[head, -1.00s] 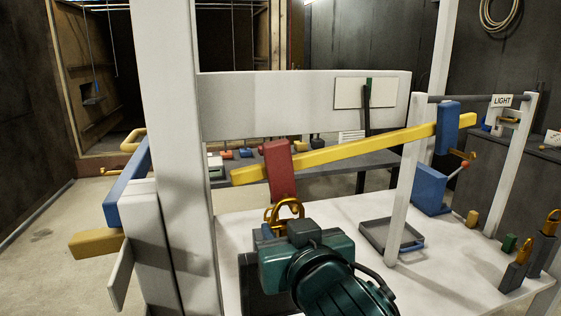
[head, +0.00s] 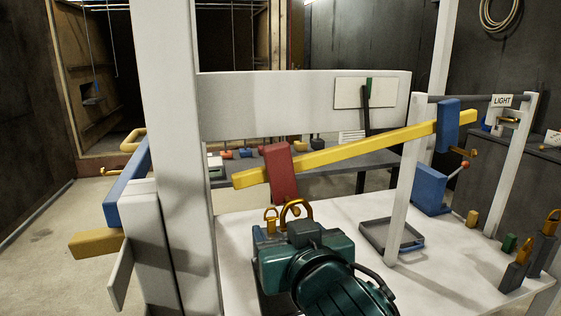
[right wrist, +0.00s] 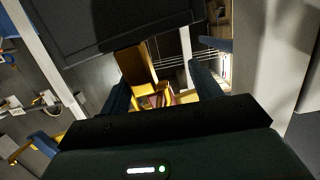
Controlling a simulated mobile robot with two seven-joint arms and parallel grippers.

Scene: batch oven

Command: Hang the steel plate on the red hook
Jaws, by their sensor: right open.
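The red hook's red block (head: 281,172) sits on the sloping yellow beam (head: 350,148), near its lower left end. The steel plate is hard to identify. Two dark grey blocks with gold loops, one nearer (head: 514,277) and one farther (head: 544,246), stand at the table's right. My left gripper is not in view.
The white table (head: 440,280) carries a grey tray (head: 375,237), a green block (head: 510,243) and a small yellow block (head: 472,218). A white post (head: 170,130) stands close on the left.

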